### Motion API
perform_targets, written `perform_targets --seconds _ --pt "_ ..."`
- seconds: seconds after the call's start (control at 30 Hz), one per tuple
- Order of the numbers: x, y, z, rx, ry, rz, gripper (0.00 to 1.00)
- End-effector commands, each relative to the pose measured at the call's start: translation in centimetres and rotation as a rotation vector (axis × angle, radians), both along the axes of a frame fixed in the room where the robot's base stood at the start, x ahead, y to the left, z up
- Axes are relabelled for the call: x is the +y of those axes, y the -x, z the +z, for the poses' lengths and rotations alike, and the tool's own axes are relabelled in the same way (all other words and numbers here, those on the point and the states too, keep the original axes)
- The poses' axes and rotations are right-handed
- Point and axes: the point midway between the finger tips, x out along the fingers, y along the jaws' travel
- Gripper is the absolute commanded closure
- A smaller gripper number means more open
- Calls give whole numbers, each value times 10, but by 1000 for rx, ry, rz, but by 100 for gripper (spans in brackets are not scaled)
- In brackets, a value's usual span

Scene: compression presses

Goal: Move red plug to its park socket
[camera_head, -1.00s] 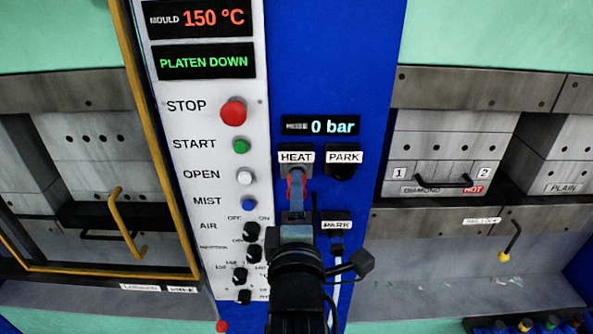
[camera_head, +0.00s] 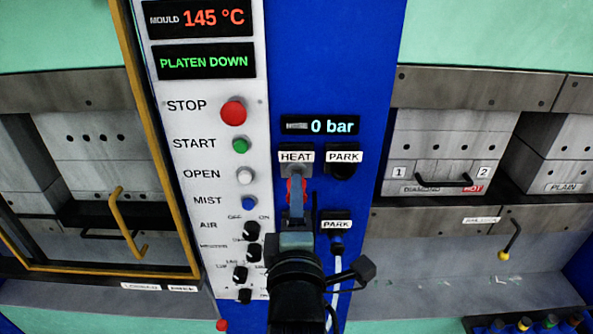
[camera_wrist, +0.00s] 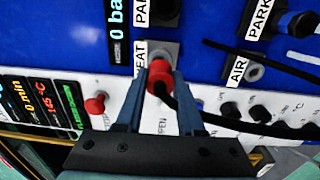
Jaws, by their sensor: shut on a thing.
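The red plug (camera_wrist: 159,76) is between the two blue-grey fingers of my gripper (camera_wrist: 161,88) in the wrist view, with a black cable trailing to the right. It also shows as a bit of red in the head view (camera_head: 290,190), mostly hidden by my gripper (camera_head: 296,195). My gripper is shut on it, just out from the grey HEAT socket (camera_head: 297,170). The plug appears drawn out of that socket, with the grey socket face (camera_wrist: 162,50) showing behind it. The dark PARK socket (camera_head: 343,170) is to the right of HEAT, under its own label.
Left is the white button panel (camera_head: 225,130) with a red STOP button (camera_head: 233,111). The blue face right of the upper PARK socket is clear.

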Motion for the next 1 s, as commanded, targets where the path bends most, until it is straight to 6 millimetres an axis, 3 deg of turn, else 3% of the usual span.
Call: perform_targets --seconds 0.7,1.0 --pt "0 38 0 0 0 0 100" --pt "0 40 1 -2 0 0 100"
